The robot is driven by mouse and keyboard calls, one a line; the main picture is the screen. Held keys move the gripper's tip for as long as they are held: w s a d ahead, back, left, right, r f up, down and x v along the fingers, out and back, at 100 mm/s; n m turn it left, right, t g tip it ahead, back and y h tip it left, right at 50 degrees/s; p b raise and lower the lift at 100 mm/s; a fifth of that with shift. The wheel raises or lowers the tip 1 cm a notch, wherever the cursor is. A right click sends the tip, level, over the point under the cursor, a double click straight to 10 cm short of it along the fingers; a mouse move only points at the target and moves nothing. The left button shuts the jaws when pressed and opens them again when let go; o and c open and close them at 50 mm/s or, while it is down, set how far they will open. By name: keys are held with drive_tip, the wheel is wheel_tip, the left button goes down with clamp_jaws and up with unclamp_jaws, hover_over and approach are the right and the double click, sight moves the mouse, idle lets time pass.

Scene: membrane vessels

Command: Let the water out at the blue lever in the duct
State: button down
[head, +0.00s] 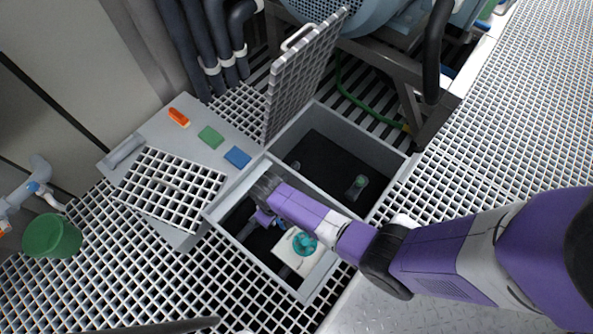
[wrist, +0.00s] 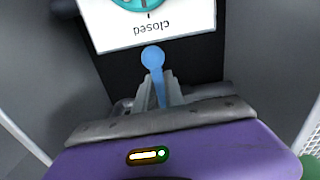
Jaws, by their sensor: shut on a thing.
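The blue lever (wrist: 153,57) shows in the wrist view as a rounded blue knob on a short stem. My gripper (wrist: 157,92) is shut on its stem, with the knob standing out beyond the fingertips. A white plate (wrist: 178,40) lies just beyond, bearing the word "closed", upside down in the picture, and part of a teal dial (wrist: 143,3). In the head view my purple arm reaches down into the near compartment of the open floor duct (head: 252,252). The white plate and teal dial (head: 304,243) lie right of the gripper. My arm hides part of the duct.
A raised grating lid (head: 300,75) stands upright behind the duct. Another grating piece (head: 168,187) lies at the left, near orange, green and blue blocks (head: 238,157). A green bucket (head: 52,237) stands far left.

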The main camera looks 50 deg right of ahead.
drive_tip(key=d+n, duration=0.1)
drive_tip(key=n, duration=0.2)
drive_tip(key=shift+w+d+p, duration=0.2)
drive_tip(key=shift+d+p, duration=0.2)
drive_tip(key=d+n, duration=0.1)
drive_tip(key=n, duration=0.1)
drive_tip(key=w+n, duration=0.1)
drive_tip(key=n, duration=0.1)
drive_tip(key=shift+d, duration=0.4)
drive_tip(key=n, duration=0.2)
drive_tip(key=w+d+n, duration=0.1)
drive_tip(key=n, duration=0.1)
drive_tip(key=shift+w+d, duration=0.2)
drive_tip(key=w+n, duration=0.1)
drive_tip(key=n, duration=0.1)
drive_tip(key=d+n, duration=0.1)
drive_tip(key=n, duration=0.1)
drive_tip(key=shift+w, duration=0.4)
drive_tip(key=shift+s+d, duration=0.1)
idle(2.2)
idle(1.7)
